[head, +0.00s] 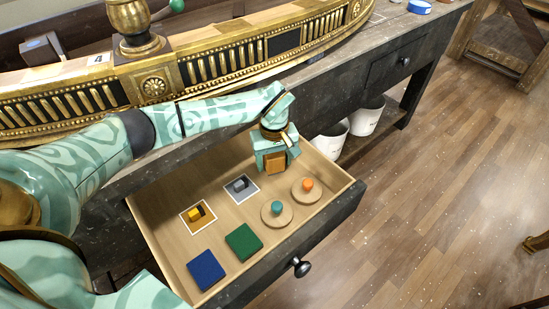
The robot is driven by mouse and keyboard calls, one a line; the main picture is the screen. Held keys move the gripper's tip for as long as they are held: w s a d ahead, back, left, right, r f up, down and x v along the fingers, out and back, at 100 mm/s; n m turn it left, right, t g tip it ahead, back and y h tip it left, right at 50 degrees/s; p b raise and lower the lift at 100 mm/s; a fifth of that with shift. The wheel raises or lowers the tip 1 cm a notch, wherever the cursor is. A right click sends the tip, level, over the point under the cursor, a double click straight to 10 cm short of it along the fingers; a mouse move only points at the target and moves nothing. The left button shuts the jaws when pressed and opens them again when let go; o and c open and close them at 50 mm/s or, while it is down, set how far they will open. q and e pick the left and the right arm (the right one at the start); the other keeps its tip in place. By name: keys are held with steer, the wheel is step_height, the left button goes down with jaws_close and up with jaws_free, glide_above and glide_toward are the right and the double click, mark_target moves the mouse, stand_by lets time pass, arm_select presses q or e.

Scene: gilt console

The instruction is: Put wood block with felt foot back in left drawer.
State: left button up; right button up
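My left gripper (276,160) reaches over the back of the open left drawer (170,247). It points down and appears shut on a small brown wood block (275,164). Any felt foot under the block is too small to make out. The block is at the drawer's back right area; I cannot tell whether it touches the drawer floor. In the drawer lie a blue square (206,270), a green square (243,241), two round wooden discs with teal (277,208) and orange (307,184) knobs, and yellow (196,214) and grey (240,185) pieces on white-edged squares. My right gripper is not in view.
A gilt console piece (155,86) stands on the dark bench behind the drawer. A second drawer (400,62) on the right is shut. White buckets (366,117) stand on the lower shelf.

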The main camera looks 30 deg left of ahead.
arm_select(q)
step_height(320, 180, up, 12)
steer(key=p, duration=0.5)
steer(key=shift+r, duration=0.25)
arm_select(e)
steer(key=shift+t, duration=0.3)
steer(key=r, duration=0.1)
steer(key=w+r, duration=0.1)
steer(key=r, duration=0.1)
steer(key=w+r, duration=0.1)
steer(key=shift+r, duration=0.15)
arm_select(q)
steer(key=shift+s+f, duration=0.1)
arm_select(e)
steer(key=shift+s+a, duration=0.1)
